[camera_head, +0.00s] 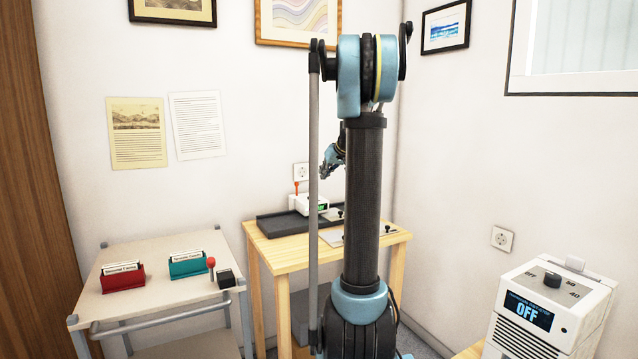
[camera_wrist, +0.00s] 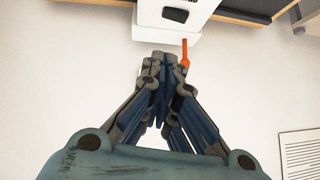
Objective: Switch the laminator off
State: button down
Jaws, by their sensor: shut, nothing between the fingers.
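A small white device (camera_head: 312,204) with a lit green display sits on a dark bed on the wooden table, and I take it to be the laminator. An orange-red lever (camera_head: 296,188) stands at its left end. In the wrist view the white device (camera_wrist: 205,12) is at the top, with a black control (camera_wrist: 176,15) and the orange lever (camera_wrist: 185,54). My gripper (camera_head: 328,165) is up above the table, apart from the device. In the wrist view its fingers (camera_wrist: 161,58) are together and empty, near the lever in the picture; touching cannot be told. My arm hides part of the table.
A white box (camera_head: 545,310) with a knob and a display reading OFF stands at the front right. A cart (camera_head: 150,300) at left holds a red card box (camera_head: 122,277), a teal card box (camera_head: 188,264) and a red-knobbed black block (camera_head: 226,279). Walls close in behind the table.

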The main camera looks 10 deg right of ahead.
jog(key=shift+v, duration=1.5)
jog(key=shift+d, duration=0.1)
jog(key=shift+s+a+r+y, duration=0.1)
jog(key=shift+a+y, duration=0.05)
jog(key=shift+a, duration=0.2)
jog(key=shift+s+a+r+y, duration=0.1)
jog(key=shift+a+r+y, duration=0.05)
jog(key=shift+a, duration=0.15)
send_over(313, 198)
jog(key=f, duration=0.6)
jog(key=shift+w+d+f, duration=0.2)
jog(key=shift+d+f, duration=0.15)
jog(key=f, duration=0.3)
jog(key=shift+a, duration=0.35)
jog(key=shift+a+f, duration=0.1)
jog(key=shift+f, duration=0.5)
